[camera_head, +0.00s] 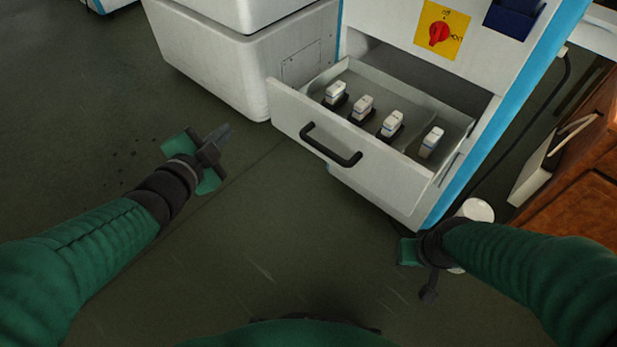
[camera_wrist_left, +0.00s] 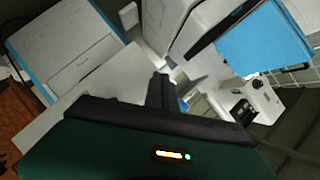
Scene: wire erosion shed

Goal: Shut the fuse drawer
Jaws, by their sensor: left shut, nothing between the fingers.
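The fuse drawer (camera_head: 305,132) stands pulled out of the white cabinet (camera_head: 400,32). Its white front carries a black bar handle (camera_head: 331,146). Several white fuses (camera_head: 362,106) stand in a row inside the drawer. My left gripper (camera_head: 222,135) is shut and empty, to the left of the drawer front and apart from it. In the left wrist view the fingers (camera_wrist_left: 166,80) point away from the camera. My right gripper (camera_head: 428,292) is low, below the cabinet's bottom right corner; its fingers are too small and dark to tell whether they are open.
A red rotary switch (camera_head: 438,34) on a yellow plate is above the drawer. A white rounded machine body (camera_head: 215,62) stands left of the cabinet. A wooden cabinet (camera_head: 580,190) and a white cylinder (camera_head: 477,210) are at the right. The floor before the drawer is clear.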

